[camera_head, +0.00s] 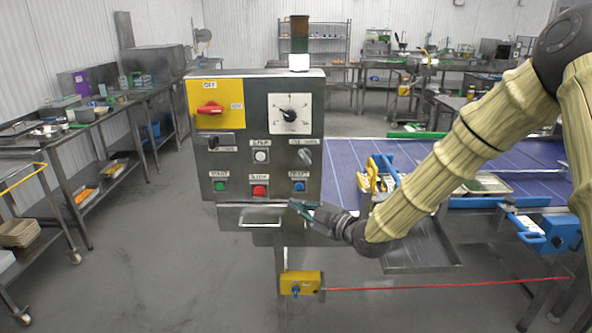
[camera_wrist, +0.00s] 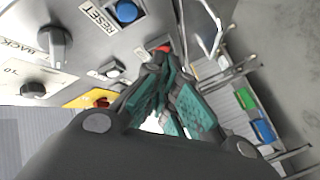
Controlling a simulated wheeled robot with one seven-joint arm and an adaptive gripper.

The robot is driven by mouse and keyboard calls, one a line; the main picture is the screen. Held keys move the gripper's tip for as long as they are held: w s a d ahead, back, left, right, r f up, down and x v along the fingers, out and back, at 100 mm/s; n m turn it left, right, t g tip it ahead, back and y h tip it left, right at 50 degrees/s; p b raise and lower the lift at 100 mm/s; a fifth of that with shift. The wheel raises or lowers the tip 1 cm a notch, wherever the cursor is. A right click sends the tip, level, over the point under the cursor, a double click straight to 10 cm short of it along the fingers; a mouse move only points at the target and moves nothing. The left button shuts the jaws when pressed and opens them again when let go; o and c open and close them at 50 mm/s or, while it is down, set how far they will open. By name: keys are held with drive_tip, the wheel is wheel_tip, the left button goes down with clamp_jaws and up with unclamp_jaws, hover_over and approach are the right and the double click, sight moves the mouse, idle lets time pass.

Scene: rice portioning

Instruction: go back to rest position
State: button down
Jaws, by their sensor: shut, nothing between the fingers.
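My gripper (camera_head: 301,207) hangs just in front of the lower edge of the grey control panel (camera_head: 240,135), below the red button (camera_head: 259,190) and blue button (camera_head: 298,186). In the wrist view my gripper (camera_wrist: 168,68) has its dark, teal-padded fingers together and empty, with the panel face beyond them. The red button (camera_wrist: 163,48) shows near the fingertips, partly hidden by them. The blue reset button (camera_wrist: 127,11) is at the top. Whether a fingertip touches the panel cannot be told. My arm, in a ribbed beige sleeve, reaches in from the right.
A green button (camera_head: 220,186), red rotary switch (camera_head: 210,108) and dial (camera_head: 289,113) are on the panel. A blue conveyor (camera_head: 345,165) lies behind my arm. A yellow box (camera_head: 300,283) with a red cord stands below.

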drive_tip(key=s+d+f+m+g+h, duration=0.25)
drive_tip(key=s+f, duration=0.35)
drive_tip(key=f, duration=0.4)
drive_tip(key=s+d+f+m+g+h, duration=0.15)
drive_tip(key=s+d+f+m, duration=0.35)
drive_tip(key=f, duration=0.6)
drive_tip(key=s+d+f+m+g+h, duration=0.1)
drive_tip(key=s+f+m+h, duration=0.2)
drive_tip(key=s+f, duration=0.55)
drive_tip(key=s+d+f+m+g+h, duration=0.1)
drive_tip(key=s+d+f, duration=0.3)
drive_tip(key=s, duration=0.5)
drive_tip(key=s+d+f+m+g+h, duration=0.2)
drive_tip(key=s+d+f+m+g, duration=0.1)
drive_tip(key=s, duration=0.7)
drive_tip(key=s+d+f+m+g+h, duration=0.2)
drive_tip(key=s+d+f, duration=0.4)
drive_tip(key=s, duration=0.4)
drive_tip(key=shift+s+f+m+g, duration=0.25)
drive_tip(key=shift+f+m+g, duration=0.4)
drive_tip(key=shift+m, duration=0.5)
drive_tip(key=shift+f, duration=0.1)
